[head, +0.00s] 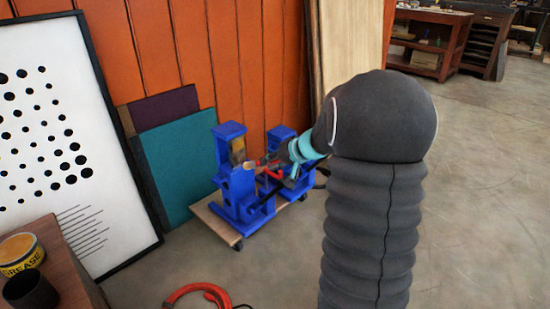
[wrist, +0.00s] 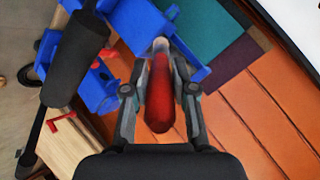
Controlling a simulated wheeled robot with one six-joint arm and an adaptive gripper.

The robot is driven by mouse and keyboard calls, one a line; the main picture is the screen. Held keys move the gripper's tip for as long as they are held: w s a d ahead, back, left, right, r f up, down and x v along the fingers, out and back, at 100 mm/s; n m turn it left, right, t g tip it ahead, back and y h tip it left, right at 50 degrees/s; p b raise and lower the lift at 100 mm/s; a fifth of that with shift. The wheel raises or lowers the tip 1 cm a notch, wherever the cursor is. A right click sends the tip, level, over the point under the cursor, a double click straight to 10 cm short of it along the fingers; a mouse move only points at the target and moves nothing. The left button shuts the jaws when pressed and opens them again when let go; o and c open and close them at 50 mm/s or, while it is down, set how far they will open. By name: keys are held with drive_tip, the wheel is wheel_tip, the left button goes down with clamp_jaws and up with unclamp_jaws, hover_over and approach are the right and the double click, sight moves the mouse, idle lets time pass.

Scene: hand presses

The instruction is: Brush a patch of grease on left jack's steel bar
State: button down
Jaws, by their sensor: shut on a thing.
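My gripper (head: 275,165) is at the blue presses in the head view. In the wrist view my gripper (wrist: 160,95) is shut on the red handle of a brush (wrist: 159,95). The brush's pale tip points at the left jack (wrist: 140,22), a blue frame near the teal panel. Whether the tip touches it I cannot tell. In the head view the left jack (head: 237,190) stands upright, with a yellowish-brown area (head: 238,150) in its upper frame. I cannot make out the steel bar clearly. The second blue jack (head: 278,140) is behind my gripper, partly hidden.
Both jacks stand on a wheeled wooden board (head: 212,222). A black cylinder (wrist: 76,58) and a red lever (wrist: 62,120) lie beside my gripper. A grease tin (head: 20,253) and dark cup (head: 30,291) are on the table at left. A red curved object (head: 190,291) is on the floor.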

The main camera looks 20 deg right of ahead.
drive_tip(key=shift+s+d+r, duration=0.15)
drive_tip(key=shift+d+r, duration=0.35)
drive_tip(key=shift+d, duration=0.1)
drive_tip(key=shift+w+a+r+p, duration=0.1)
drive_tip(key=shift+w+a+p, duration=0.2)
drive_tip(key=shift+w+p, duration=0.35)
drive_tip(key=shift+w+a+f+p, duration=0.1)
drive_tip(key=shift+w+a+p, duration=0.25)
drive_tip(key=shift+w, duration=0.45)
drive_tip(key=shift+w+a+r+p, duration=0.1)
drive_tip(key=shift+w+a+p, duration=0.15)
drive_tip(key=shift+w+p, duration=0.4)
drive_tip(key=shift+w+a, duration=0.2)
drive_tip(key=shift+w, duration=0.45)
drive_tip(key=shift+w+a, duration=0.25)
drive_tip(key=shift+w, duration=0.3)
drive_tip(key=shift+w+d+b, duration=0.15)
drive_tip(key=shift+w+d, duration=0.1)
drive_tip(key=shift+d, duration=0.4)
drive_tip(key=shift+w+d+b, duration=0.1)
drive_tip(key=shift+w+d, duration=0.1)
drive_tip(key=shift+d, duration=0.4)
drive_tip(key=shift+w+d+b, duration=0.15)
drive_tip(key=shift+w+d, duration=0.1)
drive_tip(key=shift+d, duration=0.4)
drive_tip(key=shift+f+b, duration=0.25)
drive_tip(key=shift+b, duration=0.2)
drive_tip(key=shift+a, duration=0.15)
